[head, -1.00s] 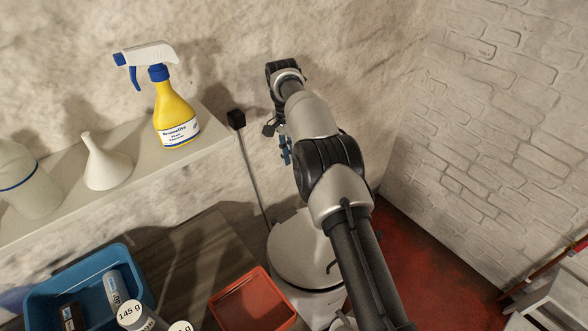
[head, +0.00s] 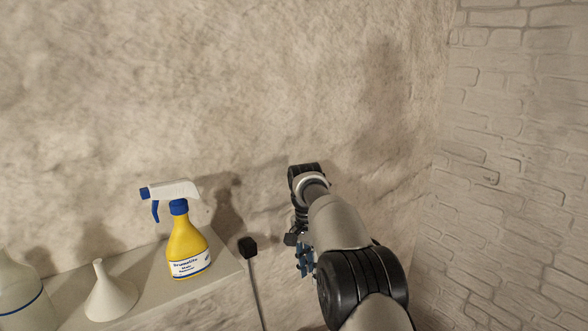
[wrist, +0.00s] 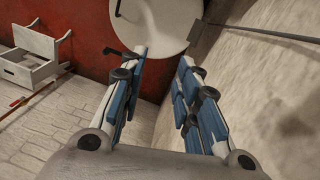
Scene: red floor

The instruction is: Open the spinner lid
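The spinner is a white round drum with a pale lid (wrist: 158,22), partly cut off at the top of the wrist view. The lid looks closed, with a small grey bracket (wrist: 197,31) at its right edge. The spinner is out of the head view. My gripper (wrist: 163,60) has blue and white fingers, spread apart with nothing between them. Its fingertips appear just below the lid in the wrist view; the distance is hard to tell. In the head view my gripper (head: 303,258) shows small beside the wall, partly hidden by my arm.
A shelf (head: 222,262) on the left holds a yellow spray bottle (head: 186,248), a white funnel (head: 110,292) and a white container (head: 22,296). A rod with a black knob (head: 248,247) stands near my gripper.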

